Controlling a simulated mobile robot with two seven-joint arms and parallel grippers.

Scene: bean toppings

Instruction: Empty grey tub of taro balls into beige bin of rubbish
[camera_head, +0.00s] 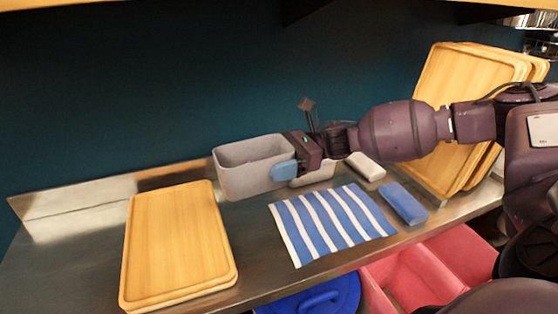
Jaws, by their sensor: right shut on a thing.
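A grey tub (247,178) is near the back of the metal counter, upright or nearly so. My right gripper (286,160) reaches in from the right and is shut on the tub's right end, with a blue fingertip pad against its outer wall. I cannot tell whether the tub touches the counter. Part of its inner wall shows, but its bottom is hidden and no taro balls can be made out. I see no beige bin in this view. My left gripper is not in view.
A wooden board (180,243) lies at left. A blue-striped cloth (333,221), a blue block (403,203) and a white block (366,166) lie to the right. Boards (455,90) lean at the right. Below the front edge are a blue lid (335,297) and red bins (410,278).

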